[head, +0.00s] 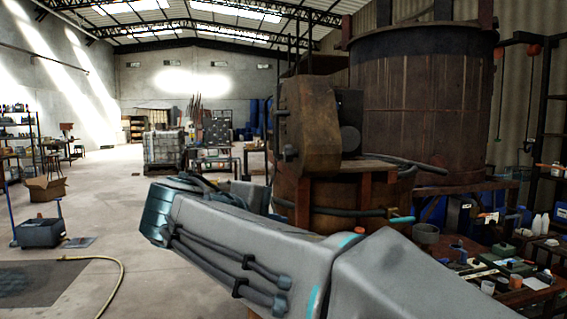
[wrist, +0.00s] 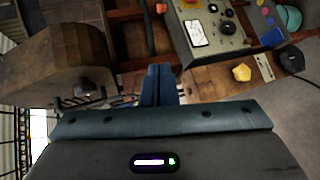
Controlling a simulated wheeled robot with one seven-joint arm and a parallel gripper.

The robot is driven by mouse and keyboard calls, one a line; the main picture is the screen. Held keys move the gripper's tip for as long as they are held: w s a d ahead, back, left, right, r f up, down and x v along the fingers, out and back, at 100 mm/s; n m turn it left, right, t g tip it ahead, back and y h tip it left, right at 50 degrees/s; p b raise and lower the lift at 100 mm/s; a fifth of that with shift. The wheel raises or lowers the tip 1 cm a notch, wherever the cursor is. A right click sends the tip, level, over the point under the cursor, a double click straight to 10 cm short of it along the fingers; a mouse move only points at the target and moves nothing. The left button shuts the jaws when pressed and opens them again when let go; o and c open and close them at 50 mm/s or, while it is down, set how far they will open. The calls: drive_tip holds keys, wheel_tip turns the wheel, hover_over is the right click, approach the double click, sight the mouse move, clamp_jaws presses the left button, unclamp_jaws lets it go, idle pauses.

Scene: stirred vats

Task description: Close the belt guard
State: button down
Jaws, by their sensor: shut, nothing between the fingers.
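A rusty brown metal housing (head: 303,112), which looks like the belt guard, stands on the frame of the low wooden vat (head: 345,195) in the head view. Dark round machine parts (head: 349,135) show at its right side, and I cannot tell how far open it is. In the wrist view a brown box-like body (wrist: 55,65) at the left is probably the same housing. My gripper (wrist: 158,72) is shut and empty, its blue fingers to the right of that body and apart from it in the picture. My arm hides my fingers in the head view.
A control panel (wrist: 215,22) with a paper label, a yellow lump (wrist: 242,72) and a dark round object (wrist: 291,60) show in the wrist view. A large wooden vat (head: 425,105) and a cluttered bench (head: 510,275) stand at right. The floor (head: 110,190) at left is mostly clear.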

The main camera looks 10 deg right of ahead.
drive_tip(key=a+r+t+h, duration=0.3)
drive_tip(key=a+r, duration=0.4)
drive_tip(key=r, duration=0.4)
drive_tip(key=p, duration=0.3)
approach(303, 151)
drive_tip(key=w, duration=0.4)
drive_tip(key=d+p, duration=0.1)
drive_tip(key=d, duration=0.2)
drive_tip(key=shift+d+r, duration=0.1)
drive_tip(key=shift+d, duration=0.2)
drive_tip(key=shift+w+d, duration=0.15)
drive_tip(key=shift+d, duration=0.15)
